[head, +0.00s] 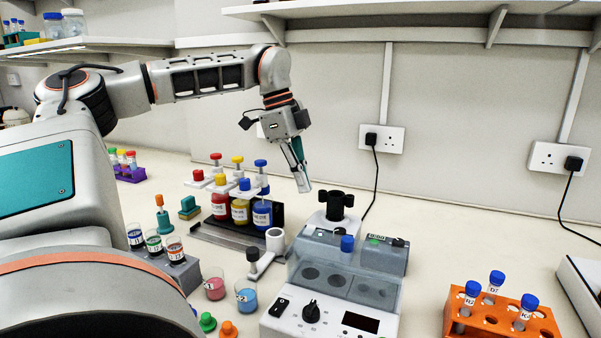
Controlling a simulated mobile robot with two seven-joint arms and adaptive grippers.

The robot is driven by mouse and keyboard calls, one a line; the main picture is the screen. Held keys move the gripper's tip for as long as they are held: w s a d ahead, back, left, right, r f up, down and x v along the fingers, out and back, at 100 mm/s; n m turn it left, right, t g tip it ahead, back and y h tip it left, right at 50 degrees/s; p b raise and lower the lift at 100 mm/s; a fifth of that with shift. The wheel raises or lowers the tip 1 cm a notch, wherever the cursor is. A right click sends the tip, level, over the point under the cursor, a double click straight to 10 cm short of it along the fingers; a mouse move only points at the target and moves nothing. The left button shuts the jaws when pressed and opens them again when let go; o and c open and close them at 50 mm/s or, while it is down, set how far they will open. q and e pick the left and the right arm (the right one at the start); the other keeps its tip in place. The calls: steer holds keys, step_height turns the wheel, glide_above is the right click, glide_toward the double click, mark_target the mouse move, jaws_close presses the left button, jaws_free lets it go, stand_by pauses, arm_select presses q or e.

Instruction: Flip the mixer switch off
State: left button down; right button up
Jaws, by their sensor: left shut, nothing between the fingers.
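My left gripper (303,186) is shut and empty. It points down above the bench, just left of and above a white device with a black cup on top (338,205), which looks like the mixer. The gripper is apart from it. The lower part of this device is hidden behind a grey-white bench unit with a clear lid (335,270), and I cannot make out a switch on it. The front unit has a black rocker switch (280,306), a black knob (311,312) and a dark display (360,322). My right gripper is not in view.
Red, yellow and blue bottles (240,211) stand in a rack left of the gripper. Pink (214,288) and blue (246,296) beakers stand left of the front unit. An orange tube rack (480,325) is at the lower right. Wall sockets (382,139) and cables are behind.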

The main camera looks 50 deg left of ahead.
mark_target(315, 228)
arm_select(q)
steer(key=x, duration=0.7)
steer(key=shift+a+f+b, duration=0.3)
steer(key=shift+f, duration=0.65)
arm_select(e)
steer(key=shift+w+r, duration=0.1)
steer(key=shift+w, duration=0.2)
